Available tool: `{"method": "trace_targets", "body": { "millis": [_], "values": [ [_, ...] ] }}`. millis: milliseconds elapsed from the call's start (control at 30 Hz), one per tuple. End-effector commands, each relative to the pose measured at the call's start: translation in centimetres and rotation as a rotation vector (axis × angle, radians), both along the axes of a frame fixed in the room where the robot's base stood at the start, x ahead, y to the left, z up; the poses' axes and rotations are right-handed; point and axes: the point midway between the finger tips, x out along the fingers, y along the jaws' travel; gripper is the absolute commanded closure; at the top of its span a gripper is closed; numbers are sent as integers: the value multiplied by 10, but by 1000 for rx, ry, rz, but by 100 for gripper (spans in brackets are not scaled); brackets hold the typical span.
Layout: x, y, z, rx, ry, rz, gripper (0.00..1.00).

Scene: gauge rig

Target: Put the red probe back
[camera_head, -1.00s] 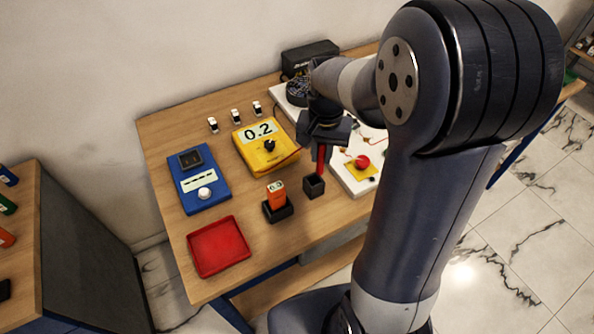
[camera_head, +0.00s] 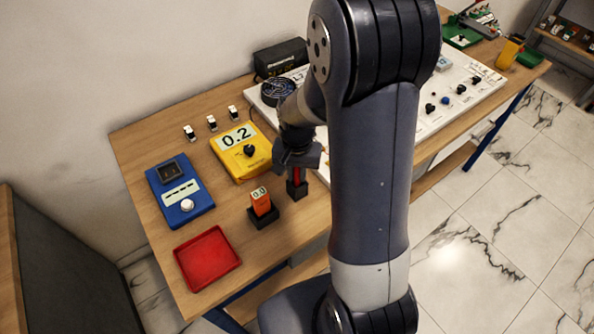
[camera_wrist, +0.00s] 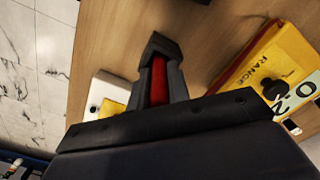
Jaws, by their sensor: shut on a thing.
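The red probe (camera_head: 296,175) is upright beneath my gripper (camera_head: 298,160), which is shut on it. In the wrist view the red probe (camera_wrist: 158,82) lies between the two dark fingers of my gripper (camera_wrist: 159,90). The probe's lower end meets the small black holder (camera_head: 297,190). The holder's square mouth also shows in the wrist view (camera_wrist: 160,44), in line with the probe. The tip is hidden, so I cannot tell how deep it sits. The yellow meter (camera_head: 240,157) reads 0.2 and stands to the left of the holder.
An orange gauge (camera_head: 261,201) stands in a black stand (camera_head: 264,217) close to the left of the holder. A red tray (camera_head: 208,258) and a blue instrument (camera_head: 181,198) are further left. A white board (camera_head: 455,92) with knobs extends behind my arm.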

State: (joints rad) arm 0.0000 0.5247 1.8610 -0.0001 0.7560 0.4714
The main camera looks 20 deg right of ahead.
Motion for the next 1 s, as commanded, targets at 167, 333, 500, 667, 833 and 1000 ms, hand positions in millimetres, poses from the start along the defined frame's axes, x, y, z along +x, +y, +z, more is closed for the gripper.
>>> {"method": "trace_targets", "body": {
  "millis": [167,333,500,667,833,1000],
  "values": [
    [0,0,0,0,-1,0,100],
    [0,0,-5,0,-1,0,100],
    [0,0,-3,0,0,0,70],
    [0,0,-3,0,0,0,61],
    [0,0,-3,0,0,0,61],
    [1,0,4,0,-2,0,61]
  ]
}}
